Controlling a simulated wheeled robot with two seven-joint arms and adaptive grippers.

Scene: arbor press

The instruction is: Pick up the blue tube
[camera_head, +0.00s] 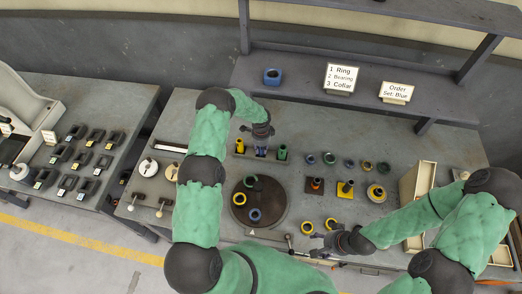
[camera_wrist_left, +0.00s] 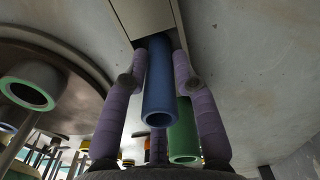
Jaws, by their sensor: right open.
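The blue tube (camera_head: 261,152) stands on a small block at the back of the table, between a yellow tube (camera_head: 240,146) and a green tube (camera_head: 282,152). My left gripper (camera_head: 261,134) is directly above it, pointing down. In the left wrist view the blue tube (camera_wrist_left: 158,85) lies between the purple fingers of my left gripper (camera_wrist_left: 160,62), with the fingertips close along both sides. Whether they press on it cannot be told. The green tube (camera_wrist_left: 183,135) is beside the right finger. My right gripper (camera_head: 322,243) is open and empty near the front edge.
A dark round plate (camera_head: 271,222) with several rings lies in front of the tubes. Several rings and coloured squares (camera_head: 345,190) are to the right. A shelf behind holds a blue ring (camera_head: 272,76) and signs (camera_head: 341,79).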

